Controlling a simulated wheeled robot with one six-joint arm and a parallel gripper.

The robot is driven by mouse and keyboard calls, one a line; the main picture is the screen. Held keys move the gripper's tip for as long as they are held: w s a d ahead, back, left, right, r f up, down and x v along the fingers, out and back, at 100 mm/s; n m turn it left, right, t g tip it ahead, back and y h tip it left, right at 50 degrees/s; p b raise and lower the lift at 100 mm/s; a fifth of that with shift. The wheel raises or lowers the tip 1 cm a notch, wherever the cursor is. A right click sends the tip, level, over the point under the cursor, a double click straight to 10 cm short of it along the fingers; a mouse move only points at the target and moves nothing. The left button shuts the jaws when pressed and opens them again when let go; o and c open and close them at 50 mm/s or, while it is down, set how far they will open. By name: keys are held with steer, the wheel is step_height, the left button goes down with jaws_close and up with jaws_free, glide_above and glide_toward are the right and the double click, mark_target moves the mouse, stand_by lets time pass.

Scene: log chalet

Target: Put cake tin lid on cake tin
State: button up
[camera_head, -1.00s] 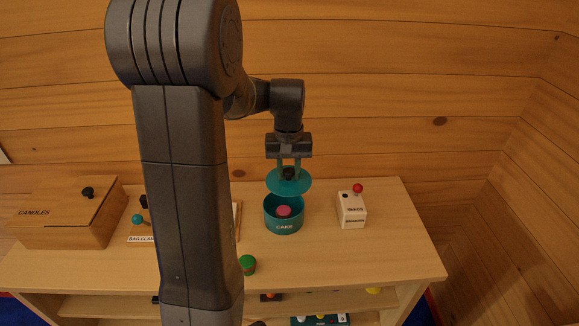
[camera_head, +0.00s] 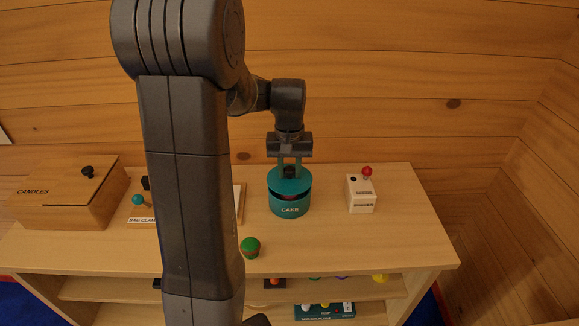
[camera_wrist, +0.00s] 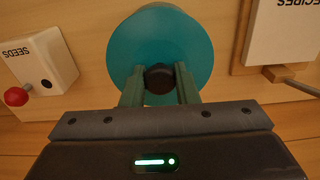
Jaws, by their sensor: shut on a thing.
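The teal cake tin (camera_head: 290,208), marked CAKE, stands on the shelf top. The teal round lid (camera_head: 287,180) is just over its mouth; a dark gap with a bit of pink shows between lid and rim at the front, so the lid looks slightly raised or tilted. My gripper (camera_head: 289,174) is shut on the lid's black knob. In the wrist view the lid (camera_wrist: 160,45) fills the upper middle, with the black knob (camera_wrist: 159,78) between my fingers (camera_wrist: 159,88). The tin is hidden below the lid there.
A white box with a red knob (camera_head: 361,194) stands right of the tin; it reads SEEDS in the wrist view (camera_wrist: 42,62). A wooden CANDLES box (camera_head: 68,194) is at left. A RECIPES block (camera_wrist: 290,30) is near the lid.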

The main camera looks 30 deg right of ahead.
steer(key=shift+f, duration=0.65)
steer(key=shift+f, duration=0.5)
stand_by(1.8)
steer(key=o, duration=1.1)
step_height(320, 180, up, 14)
steer(key=shift+b, duration=0.45)
steer(key=shift+f, duration=0.15)
step_height(320, 180, down, 14)
steer(key=shift+r, duration=0.2)
steer(key=shift+r+p, duration=0.2)
steer(key=shift+p, duration=0.15)
